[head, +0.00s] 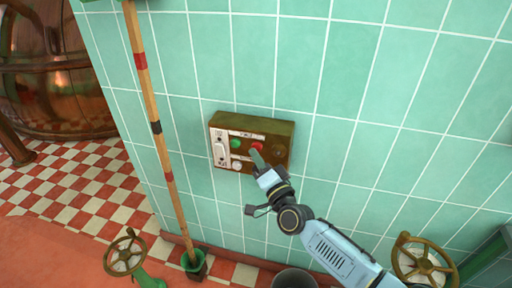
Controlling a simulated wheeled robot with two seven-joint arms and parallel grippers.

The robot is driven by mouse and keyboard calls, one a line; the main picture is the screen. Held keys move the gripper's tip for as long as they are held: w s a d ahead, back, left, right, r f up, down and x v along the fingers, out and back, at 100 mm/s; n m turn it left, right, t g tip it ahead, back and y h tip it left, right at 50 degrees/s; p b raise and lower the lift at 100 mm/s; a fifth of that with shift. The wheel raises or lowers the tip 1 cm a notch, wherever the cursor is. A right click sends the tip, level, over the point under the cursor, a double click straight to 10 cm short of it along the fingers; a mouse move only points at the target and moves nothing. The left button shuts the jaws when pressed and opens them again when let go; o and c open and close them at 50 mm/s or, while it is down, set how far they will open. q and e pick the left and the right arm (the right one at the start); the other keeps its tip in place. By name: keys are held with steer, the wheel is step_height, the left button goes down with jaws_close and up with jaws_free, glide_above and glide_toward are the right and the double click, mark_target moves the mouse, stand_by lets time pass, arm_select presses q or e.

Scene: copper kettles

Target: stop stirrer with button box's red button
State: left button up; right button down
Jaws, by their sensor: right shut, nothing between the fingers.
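The button box (281,131) is a brown, worn box fixed to the green tiled wall, near the middle of the head view. Its red button (257,147) sits right of the green button (236,143). A white button (237,165) is below, and a pale switch plate is at the left. My right gripper (256,154) is shut and empty, its tip pointing up at the red button and overlapping its lower edge. I cannot tell whether the tip touches the button. My left gripper is not in view.
A wooden pole (152,110) with red and black bands stands left of the box. Handwheel valves stand at lower left (124,254) and lower right (424,265). A grey bucket (294,279) is at the bottom. A copper kettle (60,95) is at far left.

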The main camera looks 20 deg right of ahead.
steer(key=shift+s+a, duration=0.2)
steer(key=shift+s, duration=0.15)
steer(key=s+a+p, duration=0.1)
steer(key=s, duration=0.1)
steer(key=s+a+p, duration=0.1)
steer(key=s+a, duration=0.1)
steer(key=shift+s+p, duration=0.1)
steer(key=shift+p, duration=0.2)
steer(key=shift+d, duration=0.1)
stand_by(0.6)
